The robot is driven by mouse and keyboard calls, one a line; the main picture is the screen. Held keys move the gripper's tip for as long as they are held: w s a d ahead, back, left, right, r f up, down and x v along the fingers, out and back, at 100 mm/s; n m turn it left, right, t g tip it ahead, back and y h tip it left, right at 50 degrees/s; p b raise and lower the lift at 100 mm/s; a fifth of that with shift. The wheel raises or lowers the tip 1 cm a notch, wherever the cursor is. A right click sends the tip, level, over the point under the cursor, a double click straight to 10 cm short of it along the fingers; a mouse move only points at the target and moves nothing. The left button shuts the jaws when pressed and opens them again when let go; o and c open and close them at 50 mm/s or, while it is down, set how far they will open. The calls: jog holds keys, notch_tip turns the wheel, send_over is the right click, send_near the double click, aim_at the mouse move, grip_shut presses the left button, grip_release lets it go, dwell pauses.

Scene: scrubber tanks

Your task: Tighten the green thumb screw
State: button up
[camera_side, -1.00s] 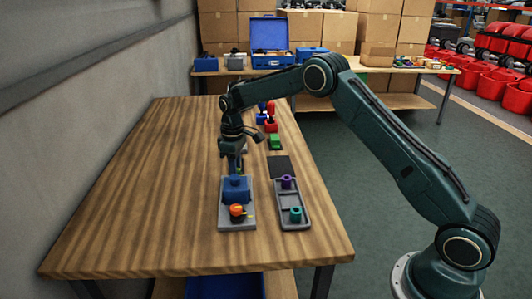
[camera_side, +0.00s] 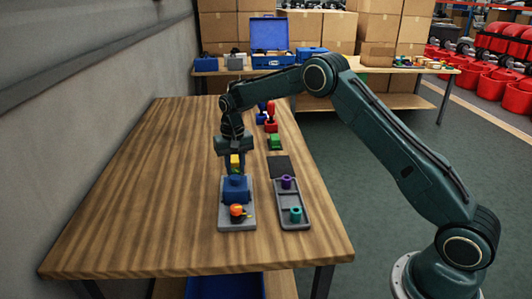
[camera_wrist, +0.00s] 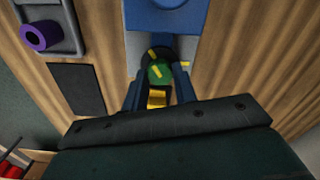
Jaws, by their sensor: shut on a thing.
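The green thumb screw (camera_wrist: 158,72) with yellow marks sits at the end of the blue block (camera_wrist: 165,14) in the wrist view. My gripper (camera_wrist: 159,84) has one finger on each side of it and is shut on it. A yellow piece (camera_wrist: 157,98) shows between the fingers. In the side view my gripper (camera_side: 236,167) points down behind the blue block (camera_side: 236,190), which stands on a grey base plate (camera_side: 237,226). There only a little green and yellow shows; the rest of the screw is hidden.
An orange knob (camera_side: 237,211) is on the near end of the base plate. A grey tray (camera_side: 305,214) with a purple ring (camera_side: 287,182) and a teal ring (camera_side: 295,214) lies to the right. A dark mat (camera_side: 281,167) is behind it. The table's left side is clear.

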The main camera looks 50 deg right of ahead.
jog(key=m, duration=0.7)
jog(key=shift+w+r, duration=0.15)
jog(key=shift+r, duration=0.15)
jog(key=m, duration=0.7)
jog(key=shift+m, duration=0.3)
jog(key=m, duration=0.4)
jog(key=shift+m, duration=0.3)
jog(key=m, duration=0.5)
jog(key=o, duration=0.8)
jog(key=shift+o, duration=0.9)
jog(key=shift+f, duration=0.15)
